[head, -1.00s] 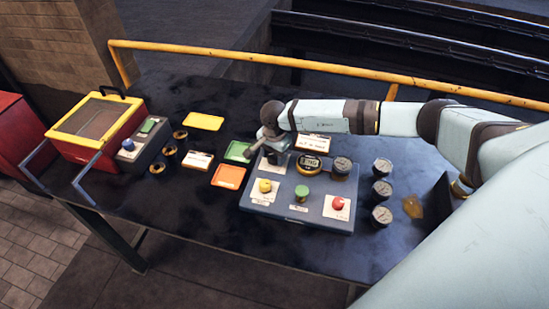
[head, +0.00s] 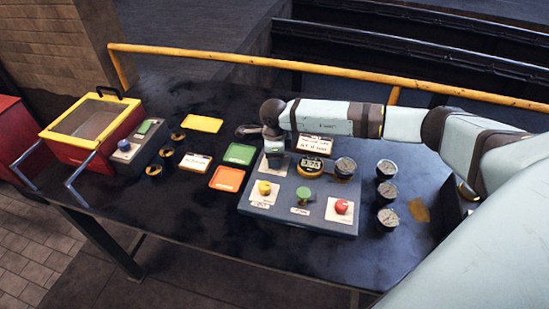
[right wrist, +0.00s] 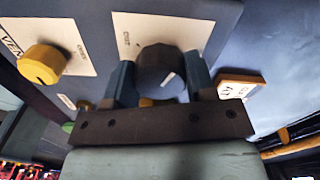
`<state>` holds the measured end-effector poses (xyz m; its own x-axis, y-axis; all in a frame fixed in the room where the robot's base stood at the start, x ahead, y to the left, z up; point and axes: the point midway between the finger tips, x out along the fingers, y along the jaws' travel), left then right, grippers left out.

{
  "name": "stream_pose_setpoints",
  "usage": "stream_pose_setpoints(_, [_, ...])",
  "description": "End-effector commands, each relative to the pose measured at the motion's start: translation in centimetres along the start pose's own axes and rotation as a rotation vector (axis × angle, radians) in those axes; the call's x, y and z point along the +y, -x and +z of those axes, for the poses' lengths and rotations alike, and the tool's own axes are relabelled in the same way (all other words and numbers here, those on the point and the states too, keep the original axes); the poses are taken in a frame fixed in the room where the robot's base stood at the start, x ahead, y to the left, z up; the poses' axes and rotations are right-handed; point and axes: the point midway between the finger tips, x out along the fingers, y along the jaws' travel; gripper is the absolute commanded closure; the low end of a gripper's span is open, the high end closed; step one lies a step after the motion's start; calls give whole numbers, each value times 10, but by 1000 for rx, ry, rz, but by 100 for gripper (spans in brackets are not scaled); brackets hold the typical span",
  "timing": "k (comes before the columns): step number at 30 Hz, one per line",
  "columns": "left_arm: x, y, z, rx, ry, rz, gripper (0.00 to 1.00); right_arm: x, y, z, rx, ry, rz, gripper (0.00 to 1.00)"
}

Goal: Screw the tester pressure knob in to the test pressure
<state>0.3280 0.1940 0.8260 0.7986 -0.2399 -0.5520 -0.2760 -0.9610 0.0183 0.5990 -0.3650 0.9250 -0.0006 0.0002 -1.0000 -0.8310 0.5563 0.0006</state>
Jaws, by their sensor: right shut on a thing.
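My right gripper (head: 274,150) is over the panel's back left corner. In the right wrist view its fingers (right wrist: 160,82) are shut on a round black knob (right wrist: 160,65) with a white mark, in front of a white label plate. In the head view the gripper mostly hides this knob. My left gripper is not in view.
A round gauge (head: 345,167) sits beside the readout, and loose gauges (head: 386,191) stand right of the panel. Coloured trays (head: 227,178) and a red-yellow box (head: 92,125) lie left. A yellow rail (head: 300,68) runs behind the table.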

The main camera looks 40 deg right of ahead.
Motion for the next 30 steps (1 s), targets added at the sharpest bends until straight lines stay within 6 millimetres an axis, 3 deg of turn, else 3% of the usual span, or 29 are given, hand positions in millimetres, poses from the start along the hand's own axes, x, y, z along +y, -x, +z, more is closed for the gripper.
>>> stream_pose_setpoints(30, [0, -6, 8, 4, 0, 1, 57, -2, 1, -1, 0, -965, -1, 73])
